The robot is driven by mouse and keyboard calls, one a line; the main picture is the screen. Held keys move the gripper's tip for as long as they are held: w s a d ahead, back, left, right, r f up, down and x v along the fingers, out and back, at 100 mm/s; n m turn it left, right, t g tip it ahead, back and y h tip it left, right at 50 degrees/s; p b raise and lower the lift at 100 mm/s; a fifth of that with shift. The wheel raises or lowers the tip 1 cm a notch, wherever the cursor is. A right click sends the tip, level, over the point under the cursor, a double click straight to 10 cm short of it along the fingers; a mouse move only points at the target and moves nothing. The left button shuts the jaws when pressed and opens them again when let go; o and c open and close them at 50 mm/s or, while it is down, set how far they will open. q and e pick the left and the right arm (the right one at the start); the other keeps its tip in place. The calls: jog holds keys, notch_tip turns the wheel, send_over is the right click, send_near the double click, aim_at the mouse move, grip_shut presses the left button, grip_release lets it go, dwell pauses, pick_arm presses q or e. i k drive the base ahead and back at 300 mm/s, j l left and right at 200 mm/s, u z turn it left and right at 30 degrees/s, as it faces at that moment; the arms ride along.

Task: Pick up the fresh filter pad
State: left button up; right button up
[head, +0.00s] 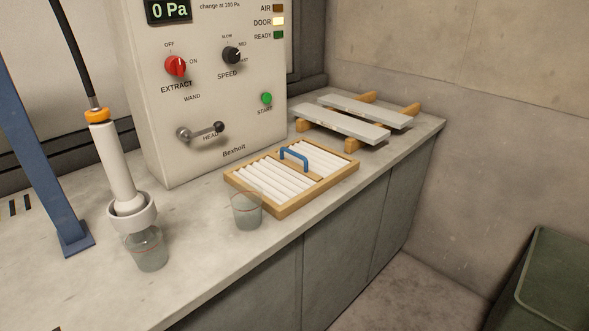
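The filter pad (318,162) lies flat on the grey counter, in front of the machine's right side. It has a light wooden frame, white pleats and a blue arched handle (294,154) standing up at its middle bar. The pleats look clean and white. A clear cup (247,210) stands at its near left corner and overlaps part of the frame in the picture. Neither of my grippers shows in the head view, and nothing holds the pad.
A control machine (215,115) with knobs stands behind the pad. A white wand (118,160) with a black hose stands at left near another cup (149,252) and a blue post (45,160). Grey slats (345,126) on wooden supports lie behind right. The counter's front edge runs close by the pad.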

aim_at(292, 175)
jog(key=i+l+u, duration=0.4)
jog(key=l, duration=0.15)
jog(key=l+u, duration=0.15)
jog(key=l, duration=0.15)
jog(key=i+l+u, duration=0.2)
jog(key=k+l, duration=0.05)
jog(key=l, duration=0.05)
